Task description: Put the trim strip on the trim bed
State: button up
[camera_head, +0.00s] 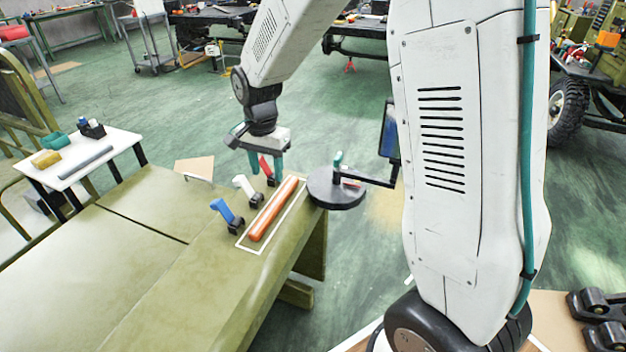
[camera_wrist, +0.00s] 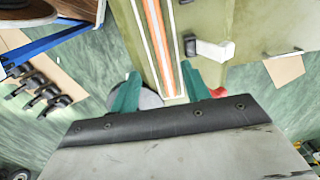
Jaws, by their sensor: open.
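The trim strip (camera_head: 273,208), a long orange bar, lies lengthwise inside a white outlined rectangle, the trim bed (camera_head: 249,248), on the olive panel. In the wrist view the strip (camera_wrist: 166,45) runs between the bed's white lines (camera_wrist: 146,40). My gripper (camera_head: 266,163) is open above the far end of the strip, with teal fingers pointing down. In the wrist view the fingers (camera_wrist: 163,85) stand apart on either side of the strip's end, with nothing visibly held. I cannot tell how high the fingertips are above the panel.
Blue (camera_head: 228,214), white (camera_head: 247,190) and red (camera_head: 266,169) clamps stand left of the bed, the red one close to my gripper. A round dark stand (camera_head: 336,190) is to the right. A white table (camera_head: 78,157) with small parts is at left. The near panel is clear.

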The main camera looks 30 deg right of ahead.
jog(key=s+d+r+n, duration=0.1)
jog(key=s+r+n, duration=0.2)
jog(key=s+r, duration=0.5)
jog(key=s+d+r+n, duration=0.1)
jog(key=s+r+n, duration=0.2)
jog(key=s, duration=0.8)
jog(key=s+d+r+n+t, duration=0.1)
jog(key=s+r+n, duration=0.2)
jog(key=s, duration=0.8)
jog(key=shift+n, duration=0.9)
jog(key=shift+c, duration=1.2)
jog(key=shift+d, duration=0.2)
